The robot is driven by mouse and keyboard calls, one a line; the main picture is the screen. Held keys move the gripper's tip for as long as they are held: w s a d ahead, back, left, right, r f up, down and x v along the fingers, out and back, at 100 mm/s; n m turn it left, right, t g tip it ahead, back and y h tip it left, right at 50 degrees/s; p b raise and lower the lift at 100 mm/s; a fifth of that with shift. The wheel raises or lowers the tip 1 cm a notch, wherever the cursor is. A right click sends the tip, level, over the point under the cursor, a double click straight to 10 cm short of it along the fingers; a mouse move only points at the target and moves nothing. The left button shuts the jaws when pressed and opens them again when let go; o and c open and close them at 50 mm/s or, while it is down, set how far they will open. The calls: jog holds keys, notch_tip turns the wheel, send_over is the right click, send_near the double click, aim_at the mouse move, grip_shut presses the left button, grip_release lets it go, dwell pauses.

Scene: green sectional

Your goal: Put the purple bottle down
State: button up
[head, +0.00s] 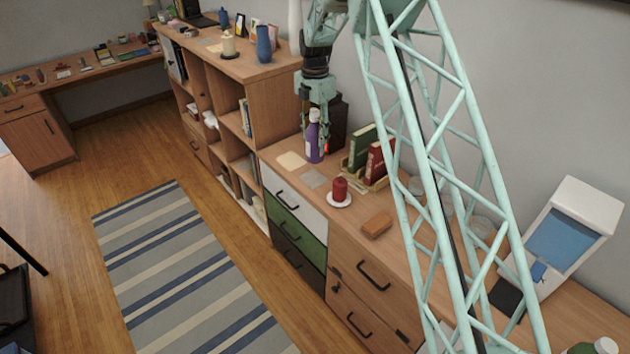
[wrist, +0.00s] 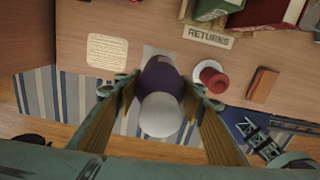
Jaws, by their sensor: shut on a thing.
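The purple bottle (head: 313,142) with a white cap is upright at the back left of the low cabinet top in the head view. My gripper (head: 323,128) is around its upper part from above. In the wrist view my gripper (wrist: 161,105) has a finger on each side of the purple bottle (wrist: 162,76), and the white cap faces the camera. The bottle covers part of a grey square (wrist: 150,52) there. I cannot tell whether its base touches the surface.
A cream square (wrist: 107,52) lies to the left. A red candle (head: 340,188) on a white dish and a brown block (head: 377,225) are to the right. A book rack with a RETURNS sign (wrist: 208,37) stands behind. A taller shelf (head: 245,70) rises on the left.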

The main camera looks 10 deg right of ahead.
aim_at(315, 157)
jog(key=n, duration=0.3)
jog(key=shift+n+b, duration=0.3)
jog(key=shift+n, duration=0.1)
jog(key=n, duration=0.4)
jog(key=shift+r+b, duration=0.1)
jog(key=shift+b, duration=0.2)
jog(key=shift+f, duration=3.15)
jog(key=shift+f, duration=0.1)
jog(key=shift+f, duration=1.8)
jog(key=shift+f, duration=0.1)
jog(key=o, duration=1.1)
